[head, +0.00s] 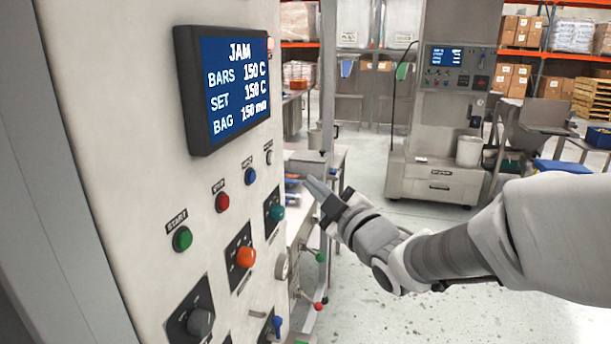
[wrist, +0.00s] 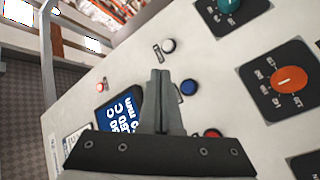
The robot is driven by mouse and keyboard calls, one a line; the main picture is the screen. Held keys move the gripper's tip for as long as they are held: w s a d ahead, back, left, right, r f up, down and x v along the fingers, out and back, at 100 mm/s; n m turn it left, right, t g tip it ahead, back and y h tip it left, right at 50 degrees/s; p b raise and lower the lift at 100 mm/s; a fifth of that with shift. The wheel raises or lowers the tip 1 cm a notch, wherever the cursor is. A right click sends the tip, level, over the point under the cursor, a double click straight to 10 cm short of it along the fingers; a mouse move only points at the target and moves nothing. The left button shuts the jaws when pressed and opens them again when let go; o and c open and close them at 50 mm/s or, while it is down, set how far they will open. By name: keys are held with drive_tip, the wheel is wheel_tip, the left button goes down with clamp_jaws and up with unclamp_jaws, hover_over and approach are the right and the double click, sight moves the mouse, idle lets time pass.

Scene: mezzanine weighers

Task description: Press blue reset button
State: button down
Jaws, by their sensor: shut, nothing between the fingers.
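The blue button (head: 250,176) sits on the upright light panel below the screen, between a red button and a pale button. It also shows in the wrist view (wrist: 188,87), just right of the fingertips. My gripper (head: 312,183) is shut and empty, with its fingers pointing at the panel from the right. In the head view it is right of the blue button and looks clear of the panel. In the wrist view the fingertips (wrist: 160,73) appear beside the blue button, and the gap to the panel cannot be judged.
The screen (head: 238,88) reads JAM. The red button (head: 222,202), green START button (head: 182,239), pale button (head: 268,157), orange knob (head: 246,256) and teal knob (head: 277,212) surround the blue button. A bench (head: 335,160) stands beyond the panel; open floor lies right.

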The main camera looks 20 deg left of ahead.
sight(252, 177)
drive_tip(key=s+a, duration=0.1)
drive_tip(key=a, duration=0.7)
drive_tip(key=shift+a+b, duration=0.35)
drive_tip(key=shift+b, duration=0.05)
drive_tip(key=shift+a+f+b, duration=0.1)
drive_tip(key=shift+a+b, duration=0.1)
drive_tip(key=shift+b, duration=0.15)
idle(1.5)
drive_tip(key=shift+a+b, duration=0.25)
drive_tip(key=shift+b, duration=0.05)
